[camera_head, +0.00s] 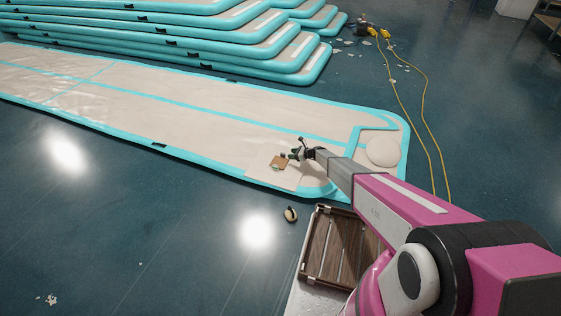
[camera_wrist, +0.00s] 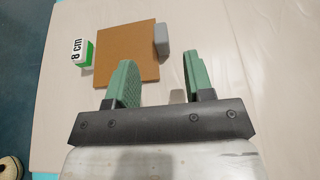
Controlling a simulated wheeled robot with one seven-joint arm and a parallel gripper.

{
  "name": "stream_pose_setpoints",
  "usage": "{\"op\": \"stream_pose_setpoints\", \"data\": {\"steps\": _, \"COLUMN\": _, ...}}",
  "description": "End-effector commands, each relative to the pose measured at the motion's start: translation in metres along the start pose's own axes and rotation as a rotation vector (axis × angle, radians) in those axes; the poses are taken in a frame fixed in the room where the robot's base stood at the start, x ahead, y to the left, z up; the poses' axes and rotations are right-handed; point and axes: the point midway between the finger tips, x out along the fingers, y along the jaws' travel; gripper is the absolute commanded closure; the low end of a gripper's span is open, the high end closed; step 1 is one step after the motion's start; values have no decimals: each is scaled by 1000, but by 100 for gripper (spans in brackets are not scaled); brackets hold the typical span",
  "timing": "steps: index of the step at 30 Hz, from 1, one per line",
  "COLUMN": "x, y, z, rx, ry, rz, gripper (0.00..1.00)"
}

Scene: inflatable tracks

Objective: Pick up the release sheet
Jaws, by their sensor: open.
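A flat brown square sheet (camera_wrist: 125,52) lies on the pale surface in the wrist view; it looks like the release sheet. It also shows in the head view (camera_head: 278,162) near the right end of the inflatable track (camera_head: 180,104). A small grey block (camera_wrist: 161,41) sits at its right edge. A green and white block marked "8 cm" (camera_wrist: 83,53) stands by its left edge. My gripper (camera_wrist: 157,62) is open with two green fingers and nothing between them. In the wrist view the left finger overlaps the sheet's near part. My gripper shows in the head view (camera_head: 296,154) beside the sheet.
A round pale disc (camera_head: 383,151) lies on the track's right end. A small dark and tan object (camera_head: 290,214) is on the floor. A wooden slatted crate (camera_head: 330,245) stands close to my arm. Stacked tracks (camera_head: 230,40) and yellow cables (camera_head: 405,100) lie behind.

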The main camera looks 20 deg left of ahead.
Motion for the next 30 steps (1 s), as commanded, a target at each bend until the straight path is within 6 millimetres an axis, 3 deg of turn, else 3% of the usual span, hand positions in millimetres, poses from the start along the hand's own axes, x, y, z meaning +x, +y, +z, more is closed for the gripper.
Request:
{"op": "stream_pose_setpoints", "data": {"steps": 8, "x": 22, "y": -1, "z": 1, "rx": -1, "ry": 0, "rz": 0, "gripper": 52}}
{"op": "stream_pose_setpoints", "data": {"steps": 18, "x": 64, "y": -2, "z": 3, "rx": -2, "ry": 1, "rz": 1, "gripper": 52}}
{"op": "stream_pose_setpoints", "data": {"steps": 25, "x": 65, "y": -1, "z": 3, "rx": -2, "ry": 1, "rz": 0, "gripper": 52}}
{"op": "stream_pose_setpoints", "data": {"steps": 26, "x": 65, "y": -1, "z": 3, "rx": -2, "ry": 1, "rz": 0, "gripper": 59}}
{"op": "stream_pose_setpoints", "data": {"steps": 30, "x": 65, "y": -1, "z": 3, "rx": -2, "ry": 1, "rz": 0, "gripper": 100}}
